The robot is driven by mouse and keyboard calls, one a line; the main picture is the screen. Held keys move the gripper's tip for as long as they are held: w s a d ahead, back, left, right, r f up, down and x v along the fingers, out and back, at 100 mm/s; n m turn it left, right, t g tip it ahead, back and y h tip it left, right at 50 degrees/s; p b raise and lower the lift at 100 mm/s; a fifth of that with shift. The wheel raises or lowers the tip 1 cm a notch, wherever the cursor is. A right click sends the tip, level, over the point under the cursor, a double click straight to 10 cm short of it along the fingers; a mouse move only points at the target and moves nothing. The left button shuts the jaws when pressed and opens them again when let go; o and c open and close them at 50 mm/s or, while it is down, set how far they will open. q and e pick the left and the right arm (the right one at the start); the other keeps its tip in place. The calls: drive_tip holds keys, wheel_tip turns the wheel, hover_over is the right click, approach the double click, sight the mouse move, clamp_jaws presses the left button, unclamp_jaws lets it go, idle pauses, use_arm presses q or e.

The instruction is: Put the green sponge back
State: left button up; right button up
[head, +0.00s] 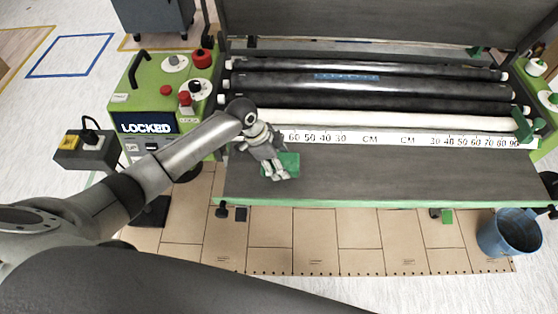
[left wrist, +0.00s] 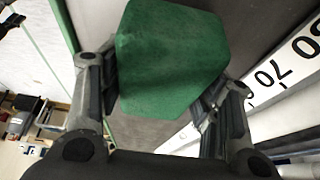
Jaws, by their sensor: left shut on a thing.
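The green sponge (left wrist: 168,58) is a block with cut corners, held between the two fingers of my left gripper (left wrist: 160,95) in the left wrist view. In the head view the sponge (head: 290,160) shows beside my left gripper (head: 281,176), over the left part of the dark grey table (head: 400,172) of the pasting machine. I cannot tell whether the sponge touches the table. My right gripper is not in view.
A white ruler strip (head: 385,140) and rollers (head: 370,88) lie behind the table. A green control box (head: 150,118) reading LOCKED stands at the left. A blue bucket (head: 508,234) stands on the floor at the right. The table's middle is clear.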

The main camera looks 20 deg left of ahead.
use_arm(q)
drive_tip(key=shift+f, duration=0.25)
drive_tip(key=shift+f, duration=0.2)
drive_tip(key=shift+f+b, duration=0.35)
drive_tip(key=o, duration=1.1)
drive_tip(key=shift+c, duration=0.2)
drive_tip(key=shift+r, duration=0.1)
drive_tip(key=shift+r, duration=0.25)
drive_tip(key=v, duration=0.3)
drive_tip(key=b+v, duration=0.1)
drive_tip(key=v, duration=0.3)
drive_tip(key=s+b+v, duration=0.1)
drive_tip(key=v, duration=0.2)
drive_tip(key=shift+a+r, duration=0.15)
drive_tip(key=shift+r, duration=0.15)
